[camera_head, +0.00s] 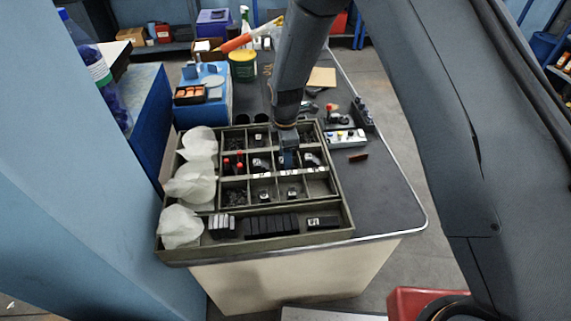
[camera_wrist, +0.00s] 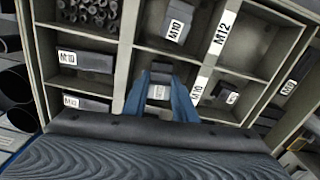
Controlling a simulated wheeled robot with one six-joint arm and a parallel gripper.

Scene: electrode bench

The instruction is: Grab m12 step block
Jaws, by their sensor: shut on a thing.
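My gripper (camera_head: 287,158) points down into the middle of the divided tray (camera_head: 284,240). In the wrist view its blue fingers (camera_wrist: 161,98) are shut on a small dark step block (camera_wrist: 158,92) with a pale label. The label is too small to read for sure. The block sits between the fingertips within a compartment; I cannot tell whether it touches the tray floor. An M12 label (camera_wrist: 222,36) is on a nearby divider. Other labelled dark blocks lie in neighbouring compartments, one above (camera_wrist: 176,28), one at left (camera_wrist: 82,61) and one at right (camera_wrist: 231,96).
Tray dividers stand close around my fingers. White crumpled bags (camera_head: 190,182) line the tray's left side. A blue box (camera_head: 203,105) and a green tub (camera_head: 243,66) stand behind. The bench's right front (camera_head: 385,205) is clear.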

